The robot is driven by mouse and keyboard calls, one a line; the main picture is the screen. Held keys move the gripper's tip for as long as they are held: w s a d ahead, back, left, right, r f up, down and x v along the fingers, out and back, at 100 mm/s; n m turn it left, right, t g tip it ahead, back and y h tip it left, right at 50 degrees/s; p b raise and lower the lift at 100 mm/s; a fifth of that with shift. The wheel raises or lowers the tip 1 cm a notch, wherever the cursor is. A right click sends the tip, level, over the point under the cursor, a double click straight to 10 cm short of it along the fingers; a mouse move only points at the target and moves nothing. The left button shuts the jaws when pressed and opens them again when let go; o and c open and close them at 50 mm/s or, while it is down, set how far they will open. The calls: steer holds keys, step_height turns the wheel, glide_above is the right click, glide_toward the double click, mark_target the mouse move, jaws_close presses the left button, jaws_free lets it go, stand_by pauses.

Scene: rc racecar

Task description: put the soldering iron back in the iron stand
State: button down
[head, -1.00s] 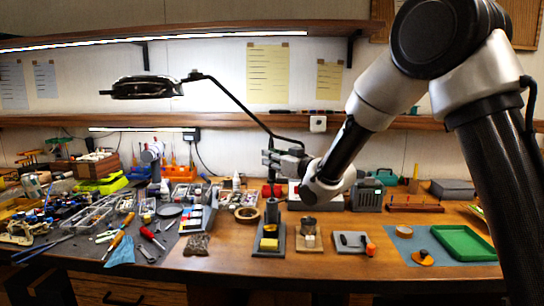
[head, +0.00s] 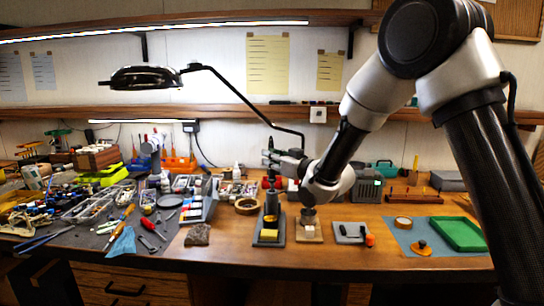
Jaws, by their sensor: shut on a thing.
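My gripper (head: 272,157) is at the middle of the bench, in front of the back wall, with its fingers pointing left. It is shut on a slim dark upright thing, which looks like the soldering iron (head: 271,145). Part of it shows above the fingers and part below. The iron stand (head: 271,222) is below the gripper, with a dark grey base, an upright dark holder and a yellow sponge at the front. The iron's lower end is close above or at the holder's mouth; I cannot tell whether it is inside.
Right of the stand are a small holder on a wooden base (head: 308,232), a grey plate (head: 351,236) and a green tray (head: 458,233). A tape roll (head: 246,206) is to the left. A lamp (head: 146,78) hangs above.

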mark_target(272, 179)
steer(key=shift+f, duration=1.6)
steer(key=c, duration=1.3)
jaws_free()
steer(key=shift+o, duration=0.2)
steer(key=o, duration=0.4)
steer(key=s+d+r, duration=0.2)
steer(key=s+d, duration=0.3)
